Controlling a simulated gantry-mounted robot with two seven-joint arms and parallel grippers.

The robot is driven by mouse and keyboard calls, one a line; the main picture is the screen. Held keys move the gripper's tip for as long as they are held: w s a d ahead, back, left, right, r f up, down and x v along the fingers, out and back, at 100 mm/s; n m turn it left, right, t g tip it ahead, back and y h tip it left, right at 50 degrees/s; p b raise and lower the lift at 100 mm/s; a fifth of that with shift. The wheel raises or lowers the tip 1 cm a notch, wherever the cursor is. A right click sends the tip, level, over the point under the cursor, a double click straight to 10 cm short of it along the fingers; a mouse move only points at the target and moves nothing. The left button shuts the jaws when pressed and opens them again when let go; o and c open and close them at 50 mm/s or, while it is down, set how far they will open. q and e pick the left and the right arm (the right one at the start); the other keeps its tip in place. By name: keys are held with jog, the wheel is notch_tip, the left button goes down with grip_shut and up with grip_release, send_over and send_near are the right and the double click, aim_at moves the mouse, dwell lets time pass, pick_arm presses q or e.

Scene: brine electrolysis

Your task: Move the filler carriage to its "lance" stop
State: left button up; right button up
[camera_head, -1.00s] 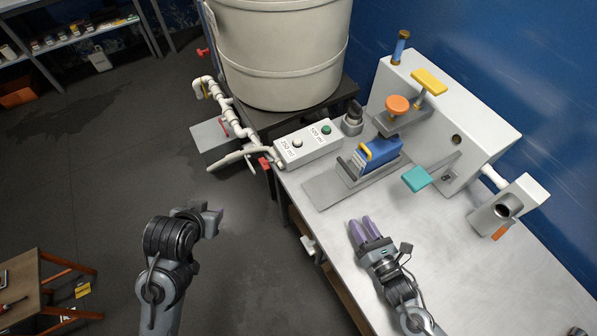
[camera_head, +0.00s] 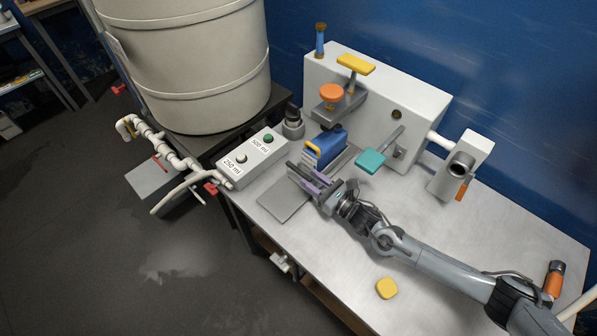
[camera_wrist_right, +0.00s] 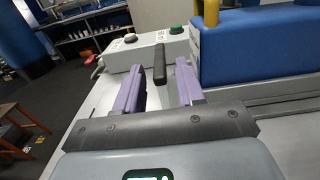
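The blue block with a yellow handle (camera_head: 325,146), which seems to be the filler carriage, sits on a grey plate (camera_head: 283,203) with a rail on the bench. It also shows at the right of the right wrist view (camera_wrist_right: 255,45). My right gripper (camera_head: 309,178) is just left of and in front of the block, its purple fingers apart. In the right wrist view, a dark upright bar (camera_wrist_right: 160,64) stands between the fingers, with gaps visible on both sides. Whether the bar belongs to the carriage is not clear. My left gripper is out of view.
A button box (camera_head: 252,158) marked 250 ml and 500 ml stands left of the carriage. Behind is a white housing (camera_head: 365,95) with orange knob, yellow lever and teal paddle (camera_head: 371,161). A yellow piece (camera_head: 386,288) lies on the clear front bench.

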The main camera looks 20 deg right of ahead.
aim_at(299, 170)
jog(key=shift+b+x, duration=0.55)
jog(key=shift+x, duration=2.45)
grip_shut()
